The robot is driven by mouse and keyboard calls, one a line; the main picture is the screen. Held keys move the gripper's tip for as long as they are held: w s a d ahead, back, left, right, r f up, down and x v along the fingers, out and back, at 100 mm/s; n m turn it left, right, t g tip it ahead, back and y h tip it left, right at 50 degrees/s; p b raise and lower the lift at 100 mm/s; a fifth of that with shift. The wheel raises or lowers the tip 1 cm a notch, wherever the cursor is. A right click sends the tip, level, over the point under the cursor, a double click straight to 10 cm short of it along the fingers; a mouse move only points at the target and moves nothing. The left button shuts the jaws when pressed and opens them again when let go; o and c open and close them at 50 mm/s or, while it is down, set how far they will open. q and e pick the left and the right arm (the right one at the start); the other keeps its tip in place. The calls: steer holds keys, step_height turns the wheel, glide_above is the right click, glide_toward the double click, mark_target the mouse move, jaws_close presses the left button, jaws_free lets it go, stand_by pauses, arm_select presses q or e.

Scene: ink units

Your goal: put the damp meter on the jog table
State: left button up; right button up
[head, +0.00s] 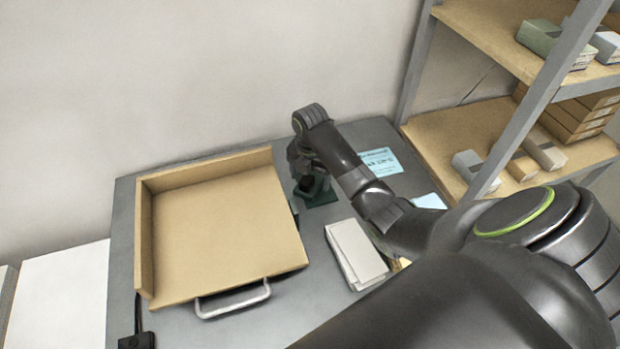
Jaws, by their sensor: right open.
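The jog table (232,232) is a tan tilted board with raised walls along its left and back edges and a metal handle at its front. It stands on a grey tabletop and is empty. My right gripper (309,186) points down just right of the board, open, over a dark green object (322,197) on the tabletop. That object may be the damp meter, but the gripper hides much of it and I cannot be sure. I cannot tell whether the fingers touch it.
A pale block like a paper stack (355,252) lies right of the board, beside my right arm. A light blue printed card (381,162) lies behind the arm. A shelf rack (470,130) with boxes stands at right. A small black item (137,341) is at front left.

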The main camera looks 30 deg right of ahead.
mark_target(310, 174)
step_height(310, 174, up, 6)
steer(key=shift+w+f+b, duration=0.1)
steer(key=shift+b, duration=0.3)
step_height(310, 174, up, 4)
steer(key=p, duration=0.3)
steer(key=shift+r+p, duration=0.7)
steer(key=shift+p, duration=0.25)
